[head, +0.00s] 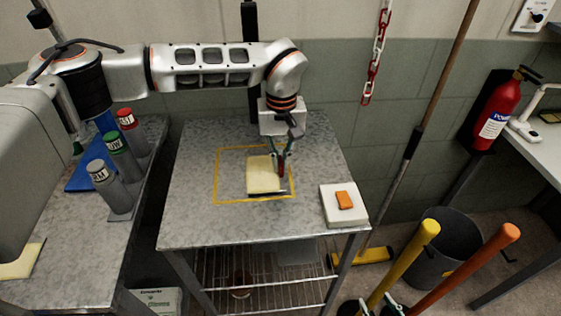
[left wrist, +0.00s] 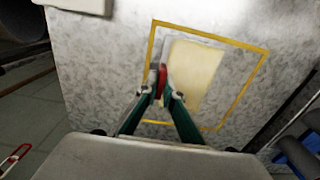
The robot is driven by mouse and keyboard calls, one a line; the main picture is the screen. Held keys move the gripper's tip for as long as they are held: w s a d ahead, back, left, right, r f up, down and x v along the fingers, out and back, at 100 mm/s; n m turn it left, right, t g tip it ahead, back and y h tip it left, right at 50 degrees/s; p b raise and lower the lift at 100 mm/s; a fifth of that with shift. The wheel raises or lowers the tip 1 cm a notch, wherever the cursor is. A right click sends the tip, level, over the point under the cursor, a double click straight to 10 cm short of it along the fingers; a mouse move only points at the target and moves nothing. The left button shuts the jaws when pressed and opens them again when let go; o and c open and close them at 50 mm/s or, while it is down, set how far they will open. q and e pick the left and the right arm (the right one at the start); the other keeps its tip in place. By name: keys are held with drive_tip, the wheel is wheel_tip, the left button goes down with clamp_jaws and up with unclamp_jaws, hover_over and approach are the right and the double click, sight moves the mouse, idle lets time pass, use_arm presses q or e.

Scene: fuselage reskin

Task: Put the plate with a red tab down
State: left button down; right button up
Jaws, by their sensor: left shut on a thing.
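The plate (head: 262,177) is a thin cream rectangle with an upright red tab (head: 282,170) at its right side in the head view. My left gripper (head: 282,155) points down and is shut on the red tab. The left wrist view shows the green fingers (left wrist: 168,92) closed at the red tab (left wrist: 162,76), beside the cream plate (left wrist: 194,70). The plate is over the yellow outlined rectangle (head: 217,175) on the grey table. A dark strip shows along its near edge; I cannot tell whether it touches the table. Green parts (head: 394,309) at the bottom edge may be my right gripper, mostly cut off.
A white block with an orange piece (head: 344,201) sits at the table's front right corner. Labelled cylinders (head: 122,143) stand on the left bench. Yellow (head: 405,262) and orange (head: 480,264) handles rise at the lower right. Much of the table around the outline is bare.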

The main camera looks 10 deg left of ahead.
use_arm(q)
drive_tip(key=shift+f, duration=0.2)
drive_tip(key=c, duration=2.2)
unclamp_jaws()
drive_tip(key=shift+f, duration=0.15)
wheel_tip(320, 180, up, 12)
drive_tip(key=shift+r+b, duration=0.15)
drive_tip(key=shift+b, duration=0.15)
